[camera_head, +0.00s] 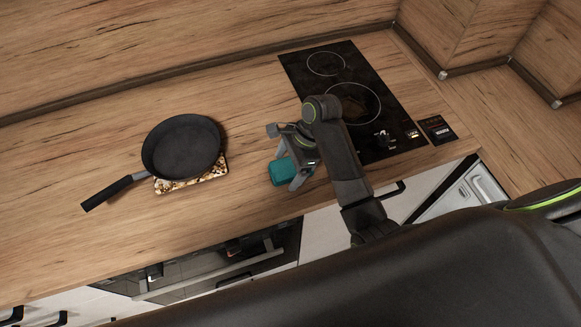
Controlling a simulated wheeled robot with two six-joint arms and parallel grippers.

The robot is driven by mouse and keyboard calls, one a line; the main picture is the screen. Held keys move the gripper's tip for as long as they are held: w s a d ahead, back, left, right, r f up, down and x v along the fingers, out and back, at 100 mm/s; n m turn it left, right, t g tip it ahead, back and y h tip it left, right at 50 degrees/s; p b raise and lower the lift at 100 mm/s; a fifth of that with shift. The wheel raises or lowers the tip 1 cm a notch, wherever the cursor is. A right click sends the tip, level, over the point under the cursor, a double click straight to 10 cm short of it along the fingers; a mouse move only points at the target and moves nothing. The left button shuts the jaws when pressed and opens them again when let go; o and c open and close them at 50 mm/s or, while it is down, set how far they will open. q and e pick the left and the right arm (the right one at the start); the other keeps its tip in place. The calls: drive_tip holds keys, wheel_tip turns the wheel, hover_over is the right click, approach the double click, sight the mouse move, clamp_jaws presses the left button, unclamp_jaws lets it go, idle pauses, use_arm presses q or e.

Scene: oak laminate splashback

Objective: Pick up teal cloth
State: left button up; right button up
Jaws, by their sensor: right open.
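The teal cloth (283,172) is a small folded or bunched block on the wooden counter, left of the hob. My right gripper (284,157) is over and beside it, its fingers reaching down around the cloth's right and upper side. The gripper is open. Part of the cloth's right side is hidden by a finger. I cannot tell whether the fingers touch it. My left gripper is not in view.
A black frying pan (182,147) rests on a patterned board or mat (209,177) at the left, its handle pointing lower left. The counter between pan and cloth is clear.

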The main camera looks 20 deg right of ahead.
sight(282, 167)
drive_tip(key=shift+f+p, duration=0.1)
drive_tip(key=shift+p, duration=0.3)
drive_tip(key=c, duration=1.1)
drive_tip(key=shift+b, duration=0.5)
wheel_tip(282, 167, up, 4)
drive_tip(key=shift+w+f, duration=0.1)
wheel_tip(282, 167, up, 4)
drive_tip(key=p, duration=0.4)
drive_tip(key=shift+r, duration=0.25)
drive_tip(key=shift+r+p, duration=1)
drive_tip(key=shift+p, duration=0.05)
